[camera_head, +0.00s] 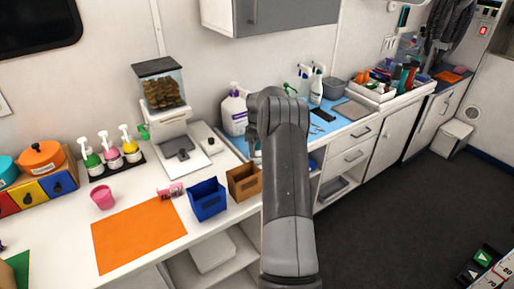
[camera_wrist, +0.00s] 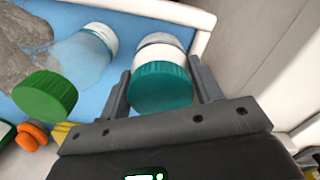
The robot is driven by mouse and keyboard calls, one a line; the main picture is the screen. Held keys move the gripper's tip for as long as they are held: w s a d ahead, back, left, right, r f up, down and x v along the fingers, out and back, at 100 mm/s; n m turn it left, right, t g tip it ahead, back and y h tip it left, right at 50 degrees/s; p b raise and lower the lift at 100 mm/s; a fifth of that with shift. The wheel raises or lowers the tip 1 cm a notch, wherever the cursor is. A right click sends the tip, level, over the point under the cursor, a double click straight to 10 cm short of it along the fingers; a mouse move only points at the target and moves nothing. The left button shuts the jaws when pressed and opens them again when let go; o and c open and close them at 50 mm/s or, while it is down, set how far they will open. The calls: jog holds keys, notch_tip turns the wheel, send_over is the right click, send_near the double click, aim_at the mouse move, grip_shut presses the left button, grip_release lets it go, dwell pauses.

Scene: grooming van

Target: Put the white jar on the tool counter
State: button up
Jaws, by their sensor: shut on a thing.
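In the wrist view, the white jar (camera_wrist: 160,90) has a teal ribbed lid and sits between the two fingers of my gripper (camera_wrist: 161,72), which is shut on it. The jar's lid faces the camera. Behind it is a blue surface (camera_wrist: 140,28) with a raised white rim; I cannot tell whether the jar touches it.
In the head view, a white pump bottle (camera_head: 234,112) stands just left of my arm. A blue bin (camera_head: 207,200) and brown bin (camera_head: 243,183) stand on the near counter.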

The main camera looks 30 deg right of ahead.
jog(key=o, duration=1.1)
